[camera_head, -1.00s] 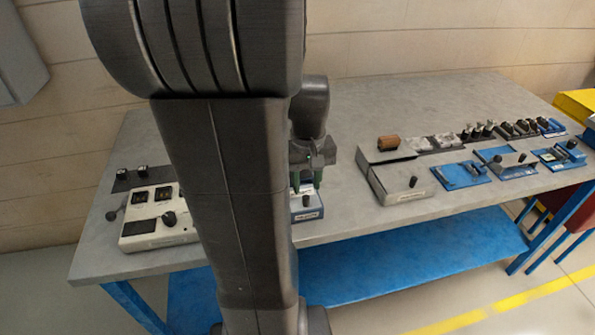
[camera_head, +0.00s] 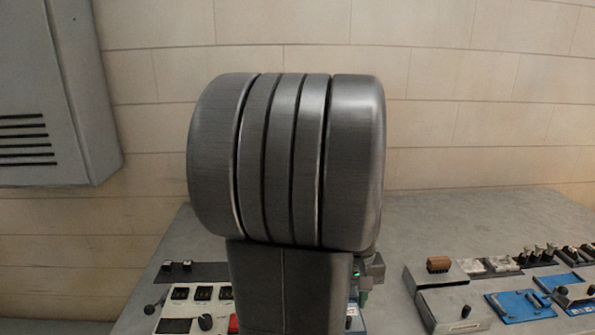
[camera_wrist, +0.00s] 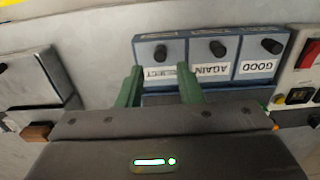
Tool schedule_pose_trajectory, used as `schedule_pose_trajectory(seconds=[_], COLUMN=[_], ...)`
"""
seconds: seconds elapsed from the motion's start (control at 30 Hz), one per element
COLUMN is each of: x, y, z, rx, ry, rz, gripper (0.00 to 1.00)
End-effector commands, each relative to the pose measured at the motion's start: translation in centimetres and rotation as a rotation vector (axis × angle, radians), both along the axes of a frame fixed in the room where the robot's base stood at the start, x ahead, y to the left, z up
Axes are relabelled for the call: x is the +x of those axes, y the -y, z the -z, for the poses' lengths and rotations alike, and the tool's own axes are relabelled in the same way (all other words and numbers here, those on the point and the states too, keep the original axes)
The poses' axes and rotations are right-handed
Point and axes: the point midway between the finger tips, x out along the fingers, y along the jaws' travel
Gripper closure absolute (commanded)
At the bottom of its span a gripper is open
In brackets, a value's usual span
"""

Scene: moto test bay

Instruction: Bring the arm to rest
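My gripper (camera_wrist: 159,78) shows in the wrist view with its two green fingers apart and nothing held between them. The fingers point at a blue box (camera_wrist: 203,52) with black knobs and labels; AGAIN and GOOD are legible, and the left label is partly covered by a finger. I cannot tell whether the fingers touch the box. In the head view my own arm fills the middle and hides most of my gripper; only a small part of it shows at the arm's right side, above the grey table (camera_head: 480,215).
A white control panel (camera_head: 187,309) with black switches stands left of my arm. To the right are a grey box (camera_head: 455,308), a brown cylinder (camera_head: 439,264), and blue fixtures (camera_head: 520,303). A grey cabinet (camera_head: 50,90) hangs on the wall at upper left.

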Motion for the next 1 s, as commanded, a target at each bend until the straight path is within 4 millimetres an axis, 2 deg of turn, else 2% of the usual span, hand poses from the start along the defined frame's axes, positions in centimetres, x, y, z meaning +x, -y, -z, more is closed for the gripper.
schedule_pose_trajectory(seconds=[0.03, 0.47, 0.67, 1.0], x=[0.0, 0.0, 2.0, 2.2], y=[0.0, 0.0, -0.1, -0.1], z=[1.0, 5.7, 5.3, 5.3], rx=[0.0, 0.0, 0.0, 0.0], ry=[-0.001, -0.001, -0.001, 0.0], rz=[0.0, 0.0, 0.0, 0.0], gripper=[0.67, 0.67, 0.67, 0.67])
